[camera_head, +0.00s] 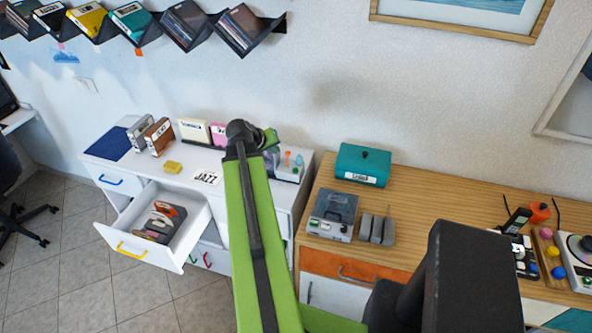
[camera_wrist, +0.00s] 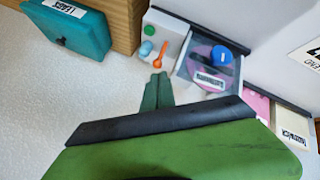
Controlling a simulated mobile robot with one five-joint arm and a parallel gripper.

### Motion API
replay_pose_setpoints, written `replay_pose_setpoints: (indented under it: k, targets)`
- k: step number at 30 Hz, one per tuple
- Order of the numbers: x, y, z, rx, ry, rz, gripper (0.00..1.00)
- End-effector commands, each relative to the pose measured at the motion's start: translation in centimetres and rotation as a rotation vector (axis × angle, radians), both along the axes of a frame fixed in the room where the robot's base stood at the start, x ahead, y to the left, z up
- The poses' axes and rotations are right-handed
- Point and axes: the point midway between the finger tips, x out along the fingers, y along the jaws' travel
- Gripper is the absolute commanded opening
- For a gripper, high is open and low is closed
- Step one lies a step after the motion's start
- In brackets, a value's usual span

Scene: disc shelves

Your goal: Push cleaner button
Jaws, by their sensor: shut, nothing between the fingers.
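The cleaner (camera_head: 291,176) is a white device at the right end of the white dresser, partly hidden by my arm in the head view. In the wrist view, the cleaner (camera_wrist: 170,27) shows a round green button (camera_wrist: 149,30), a pale blue knob (camera_wrist: 147,48) and an orange lever (camera_wrist: 160,53). Beside these is a bay with a pink and grey disc and a blue knob (camera_wrist: 221,54). My gripper (camera_wrist: 158,76) is shut and empty, its green tips just short of the cleaner's edge, near the lever and pale blue knob. In the head view, my arm mostly hides the gripper.
An open drawer (camera_head: 129,242) holding discs juts from the dresser. The wooden cabinet (camera_head: 420,200) to the right holds a teal box (camera_head: 362,166) and a grey device (camera_head: 332,214).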

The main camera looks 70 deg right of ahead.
Motion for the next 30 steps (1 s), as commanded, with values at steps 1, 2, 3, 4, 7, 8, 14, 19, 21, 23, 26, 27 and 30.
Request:
replay_pose_setpoints:
  k: [1,2,3,4,7,8,14,19,21,23,26,27,30]
  targets:
    - [-2.0,-1.4,0.2,-0.020,0.005,-0.028,0.00]
    - [-2.9,-2.0,0.4,-0.030,0.007,-0.040,0.00]
    - [-4.0,-2.6,0.6,-0.042,0.010,-0.053,0.00]
    - [-4.6,-3.0,0.7,-0.049,0.014,-0.061,0.00]
    - [-5.9,-3.7,0.9,-0.063,0.017,-0.076,0.00]
    - [-6.1,-3.8,0.9,-0.065,0.018,-0.078,0.00]
    - [-6.1,-3.9,1.0,-0.065,0.018,-0.079,0.00]
    - [-6.1,-3.8,0.8,-0.065,0.018,-0.078,0.00]
    - [-6.1,-3.8,0.5,-0.065,0.018,-0.078,0.00]
    - [-6.1,-3.8,0.0,-0.065,0.018,-0.078,0.00]
    - [-6.1,-3.8,-1.1,-0.065,0.018,-0.078,0.00]
    - [-6.1,-3.8,-1.6,-0.065,0.018,-0.078,0.00]
    - [-6.1,-3.8,-3.1,-0.065,0.018,-0.078,0.00]
